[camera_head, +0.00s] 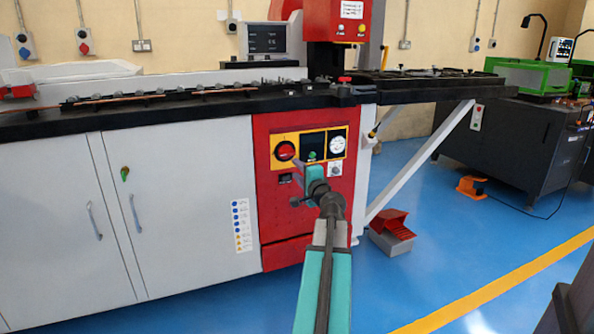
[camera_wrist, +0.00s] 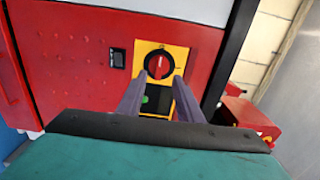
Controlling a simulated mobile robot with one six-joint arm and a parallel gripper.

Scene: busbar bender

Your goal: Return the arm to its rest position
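My arm reaches up from the bottom of the head view towards the red front panel (camera_head: 305,225) of the bending machine. My gripper (camera_head: 295,184) is in front of this panel, just below its yellow control plate (camera_head: 308,134). In the wrist view the two grey fingers of my gripper (camera_wrist: 158,82) stand apart with nothing between them. Beyond the fingertips is a red rotary switch (camera_wrist: 159,65) on a yellow plate. The switch also shows in the head view (camera_head: 285,150), apart from the gripper. A green button (camera_wrist: 148,99) shows between the fingers.
White cabinet doors (camera_head: 180,210) stand left of the panel. The black worktop (camera_head: 160,112) carries copper-coloured bars. A diagonal grey strut (camera_head: 420,160) and a red foot pedal (camera_head: 392,225) are to the right. Blue floor (camera_head: 440,240) is open at the lower right.

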